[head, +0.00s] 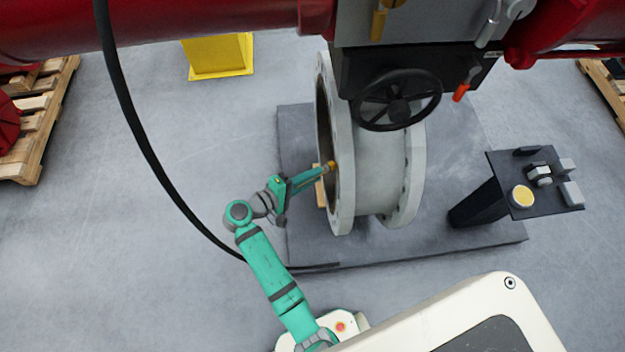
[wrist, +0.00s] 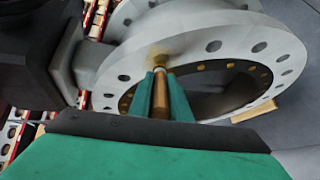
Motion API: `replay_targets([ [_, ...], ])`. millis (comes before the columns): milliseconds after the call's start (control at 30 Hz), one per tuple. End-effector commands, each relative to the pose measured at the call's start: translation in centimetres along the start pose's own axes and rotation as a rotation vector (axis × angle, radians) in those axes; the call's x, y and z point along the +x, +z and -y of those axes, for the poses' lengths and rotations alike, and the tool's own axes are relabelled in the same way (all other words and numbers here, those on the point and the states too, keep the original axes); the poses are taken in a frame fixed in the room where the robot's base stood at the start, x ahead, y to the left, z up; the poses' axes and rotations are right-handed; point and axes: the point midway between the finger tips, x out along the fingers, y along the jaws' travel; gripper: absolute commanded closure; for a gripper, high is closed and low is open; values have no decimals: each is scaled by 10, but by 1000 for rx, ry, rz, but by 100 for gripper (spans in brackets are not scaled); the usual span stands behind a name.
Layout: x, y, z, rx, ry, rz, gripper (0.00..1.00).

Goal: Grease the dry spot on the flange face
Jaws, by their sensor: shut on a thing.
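The white flange (head: 342,140) stands upright below the valve; its bolt-holed face fills the upper part of the wrist view (wrist: 222,50). My gripper (wrist: 161,80) is shut on a brush with a brown handle (wrist: 160,98). The brush tip is at the flange face, beside a yellowish-brown patch (wrist: 158,54). I cannot tell whether the tip touches or is just short of it. A separate dry spot cannot be made out. In the head view my gripper (head: 323,171) is at the flange's left side, with the yellow tip (head: 332,165) against the rim area.
A dark stand (head: 548,200) at the right holds a round yellow grease pot (head: 522,196) and grey parts. A black handwheel (head: 398,100) juts out above the flange. A black hose (head: 140,140) hangs at left. Floor left of the dark plinth (head: 460,240) is clear.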

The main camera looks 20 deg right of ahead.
Motion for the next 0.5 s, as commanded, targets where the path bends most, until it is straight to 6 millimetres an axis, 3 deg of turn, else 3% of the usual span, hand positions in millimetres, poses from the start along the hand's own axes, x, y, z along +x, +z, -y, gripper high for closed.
replay_targets([
  [500,15,-24,-8,0,0,1,100],
])
